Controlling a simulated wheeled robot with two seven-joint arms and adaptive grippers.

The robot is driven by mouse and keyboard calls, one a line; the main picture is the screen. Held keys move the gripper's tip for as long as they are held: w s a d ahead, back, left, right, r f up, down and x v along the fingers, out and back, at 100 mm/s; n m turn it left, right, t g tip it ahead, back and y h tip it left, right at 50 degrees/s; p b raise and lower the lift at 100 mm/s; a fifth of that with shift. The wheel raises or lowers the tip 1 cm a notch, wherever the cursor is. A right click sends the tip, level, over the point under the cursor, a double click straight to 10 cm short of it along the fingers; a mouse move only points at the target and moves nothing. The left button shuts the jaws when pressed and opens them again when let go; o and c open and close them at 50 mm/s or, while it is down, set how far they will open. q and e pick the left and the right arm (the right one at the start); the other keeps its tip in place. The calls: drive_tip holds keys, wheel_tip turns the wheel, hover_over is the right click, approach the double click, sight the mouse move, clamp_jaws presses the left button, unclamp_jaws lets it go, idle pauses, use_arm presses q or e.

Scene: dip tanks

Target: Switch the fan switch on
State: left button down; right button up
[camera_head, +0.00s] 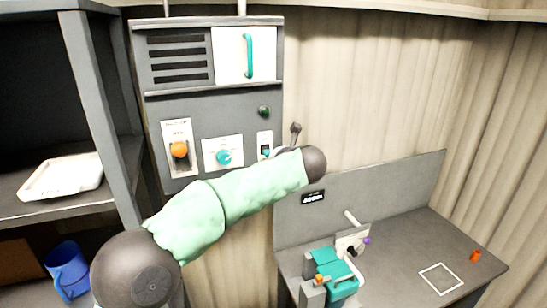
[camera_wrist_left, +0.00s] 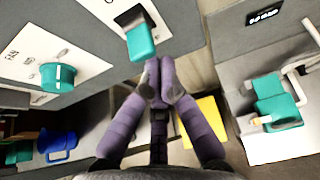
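A teal toggle (camera_wrist_left: 140,42) on a black base stands out from a white plate on the grey control panel (camera_head: 225,105); it looks like the fan switch, but I cannot read its label. In the head view its small plate (camera_head: 264,138) sits at the panel's lower right. My left gripper (camera_wrist_left: 158,72) has its purple fingers together with nothing seen between them. The fingertips are right beside the toggle's lower end; I cannot tell whether they touch. In the head view my forearm crosses below the panel and mostly hides this gripper. My right gripper is not in view.
The panel also bears a teal dial (camera_head: 224,157), an orange knob (camera_head: 179,149), a dark button (camera_head: 264,111) and a teal-handled white door (camera_head: 233,60). A bench (camera_head: 410,260) with a teal fixture (camera_head: 341,283) stands right. A shelf with a white tray (camera_head: 62,177) stands left, above a blue mug (camera_head: 66,268).

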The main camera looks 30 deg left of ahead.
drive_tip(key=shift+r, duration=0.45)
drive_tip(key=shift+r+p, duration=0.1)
drive_tip(key=shift+p, duration=0.25)
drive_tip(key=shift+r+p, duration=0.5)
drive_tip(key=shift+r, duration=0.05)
